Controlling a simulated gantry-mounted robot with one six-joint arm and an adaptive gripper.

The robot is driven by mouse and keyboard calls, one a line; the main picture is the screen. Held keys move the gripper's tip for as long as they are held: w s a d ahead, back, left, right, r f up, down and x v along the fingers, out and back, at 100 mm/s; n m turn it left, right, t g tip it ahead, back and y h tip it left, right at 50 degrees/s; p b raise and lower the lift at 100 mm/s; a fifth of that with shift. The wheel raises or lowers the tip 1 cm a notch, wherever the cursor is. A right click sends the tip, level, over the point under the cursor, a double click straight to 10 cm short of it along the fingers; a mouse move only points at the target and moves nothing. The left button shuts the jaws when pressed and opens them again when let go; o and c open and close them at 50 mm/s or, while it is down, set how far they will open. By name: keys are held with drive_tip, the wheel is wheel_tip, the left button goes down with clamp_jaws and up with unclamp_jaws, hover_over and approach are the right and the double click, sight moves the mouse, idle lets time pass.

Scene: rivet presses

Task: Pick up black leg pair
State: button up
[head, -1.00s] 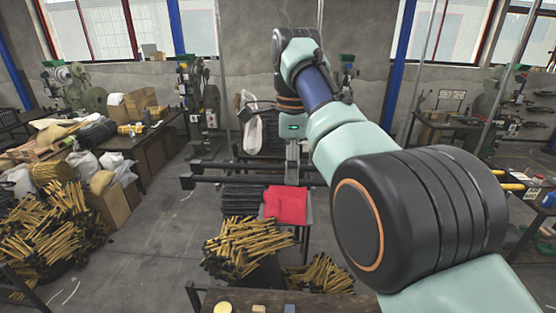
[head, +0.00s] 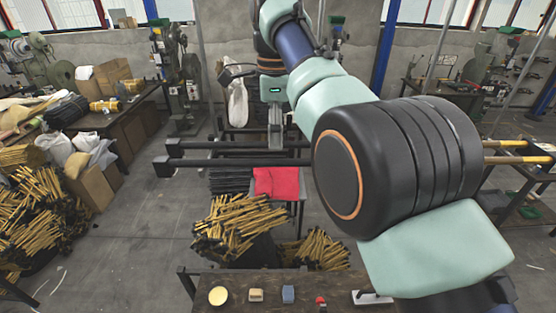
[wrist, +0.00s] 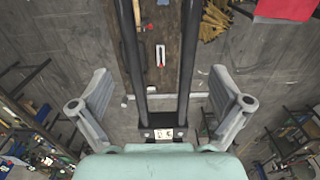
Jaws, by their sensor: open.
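My gripper (wrist: 160,88) shows in the wrist view with its two grey fingers spread wide apart. It is open, with nothing visibly clamped in it. A stack of long black pieces (head: 230,180) lies beside a red cloth (head: 279,183) in the head view, which may be the black legs. I cannot single out one black leg pair. Yellow legs with dark ends lie in a pile (head: 235,222) nearer to me, and a smaller pile (head: 322,252) lies to its right. Yellow pieces (wrist: 213,20) also show in the wrist view.
A brown table (head: 240,283) at the bottom holds a round yellow item, small blocks and a white tool (head: 372,297). Another heap of yellow legs (head: 45,215) lies at left. Two dark bars cross the wrist view. Grey floor is clear at left centre.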

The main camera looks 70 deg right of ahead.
wheel_tip(320, 180, down, 5)
drive_tip(key=b, duration=0.3)
drive_tip(key=shift+r+b, duration=0.1)
drive_tip(key=shift+b, duration=0.3)
drive_tip(key=shift+r, duration=0.2)
drive_tip(key=shift+c, duration=0.3)
drive_tip(key=c, duration=1.1)
drive_tip(key=shift+r, duration=0.1)
drive_tip(key=shift+c, duration=0.2)
